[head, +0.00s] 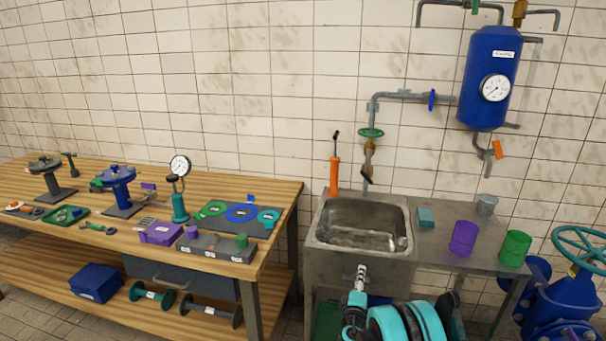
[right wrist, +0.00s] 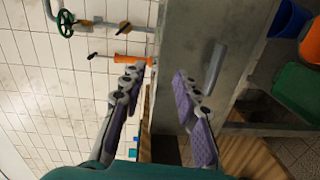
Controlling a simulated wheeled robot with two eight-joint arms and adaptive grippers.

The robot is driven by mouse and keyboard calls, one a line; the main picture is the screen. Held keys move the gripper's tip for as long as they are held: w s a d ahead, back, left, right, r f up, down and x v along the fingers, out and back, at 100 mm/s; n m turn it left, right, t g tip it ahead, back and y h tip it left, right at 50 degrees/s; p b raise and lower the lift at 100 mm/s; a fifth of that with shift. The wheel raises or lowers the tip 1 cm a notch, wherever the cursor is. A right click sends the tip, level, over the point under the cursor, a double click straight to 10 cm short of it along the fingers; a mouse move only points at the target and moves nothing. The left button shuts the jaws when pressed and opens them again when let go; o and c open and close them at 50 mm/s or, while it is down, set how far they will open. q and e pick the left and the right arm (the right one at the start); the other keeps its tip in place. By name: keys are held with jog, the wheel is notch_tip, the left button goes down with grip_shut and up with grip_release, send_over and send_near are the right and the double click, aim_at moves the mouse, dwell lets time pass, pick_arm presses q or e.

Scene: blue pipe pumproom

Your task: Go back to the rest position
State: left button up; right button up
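My right gripper (head: 360,274) shows at the bottom of the head view, low in front of the metal sink (head: 330,240), with my teal arm behind it. In the right wrist view my right gripper (right wrist: 158,80) has its two purple-padded fingers apart, with nothing held between them. Grey metal of the sink stand (right wrist: 183,45) shows beyond the fingers; I cannot tell how close it is. My left gripper is in neither view.
A wooden workbench (head: 285,188) with tools, gauges and valves stands left. A purple cup (head: 464,238) and green cup (head: 515,248) stand on the counter right of the sink. A blue pump with a teal handwheel (head: 580,248) is at far right.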

jog(key=s+d+r+m+g, duration=0.2)
jog(key=s+r+m+g, duration=0.15)
jog(key=s+r, duration=0.3)
jog(key=s+d+r+m+g, duration=0.2)
jog(key=s+r+m, duration=0.3)
jog(key=s, duration=0.2)
jog(key=s+a+f+m+g+y, duration=0.1)
jog(key=s+a, duration=0.2)
jog(key=s, duration=0.5)
jog(key=s+a+f+m+g+y, duration=0.1)
jog(key=s+a+m+g+y, duration=0.1)
jog(key=s, duration=0.7)
jog(key=s+a+f+m+g+y, duration=0.1)
jog(key=s+a+m+y, duration=0.1)
jog(key=s, duration=0.7)
jog(key=shift+a+f, duration=0.15)
jog(key=shift+a, duration=0.75)
